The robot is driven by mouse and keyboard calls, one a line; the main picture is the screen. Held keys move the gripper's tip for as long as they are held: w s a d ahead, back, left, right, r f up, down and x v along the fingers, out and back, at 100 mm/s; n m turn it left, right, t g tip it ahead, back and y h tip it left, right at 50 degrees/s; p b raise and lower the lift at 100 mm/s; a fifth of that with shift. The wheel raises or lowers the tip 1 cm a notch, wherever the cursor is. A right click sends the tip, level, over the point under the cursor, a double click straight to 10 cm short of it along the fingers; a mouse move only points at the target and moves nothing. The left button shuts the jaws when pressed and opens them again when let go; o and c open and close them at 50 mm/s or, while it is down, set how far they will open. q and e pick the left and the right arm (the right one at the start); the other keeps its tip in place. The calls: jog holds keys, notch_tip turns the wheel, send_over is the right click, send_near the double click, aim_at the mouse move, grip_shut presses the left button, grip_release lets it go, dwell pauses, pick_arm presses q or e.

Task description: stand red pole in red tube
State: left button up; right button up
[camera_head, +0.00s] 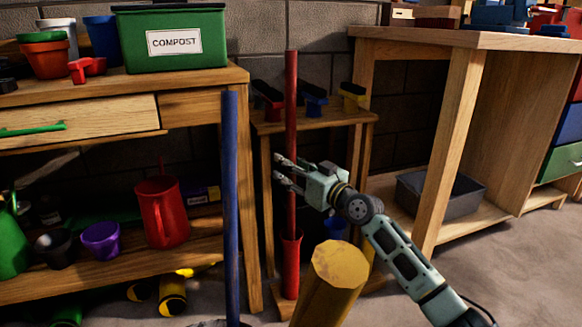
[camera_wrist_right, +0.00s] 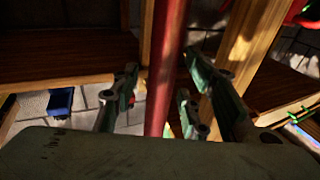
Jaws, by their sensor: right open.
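The red pole (camera_head: 291,110) stands upright, with its lower end inside the mouth of the red tube (camera_head: 290,266). The tube stands low at the small wooden stand; how deep the pole sits in it is hidden. My right gripper (camera_head: 279,173) is open at about the pole's mid-height, with its fingers on either side of the pole. In the right wrist view the red pole (camera_wrist_right: 168,60) runs between the open fingers (camera_wrist_right: 155,105). I cannot tell whether a finger touches it. My left gripper is not in view.
A blue pole (camera_head: 230,200) stands upright to the left. A thick yellow-topped post (camera_head: 338,265) is close in front. The small wooden stand (camera_head: 320,120) behind holds red, blue and yellow items. Workbenches (camera_head: 180,80) flank it, the left one bearing a green compost bin (camera_head: 170,40).

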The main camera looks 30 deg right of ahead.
jog(key=shift+f, duration=0.15)
jog(key=s+d, duration=0.1)
jog(key=s, duration=1)
jog(key=shift+s+d+f, duration=0.35)
jog(key=shift+s+d, duration=0.05)
dwell(0.5)
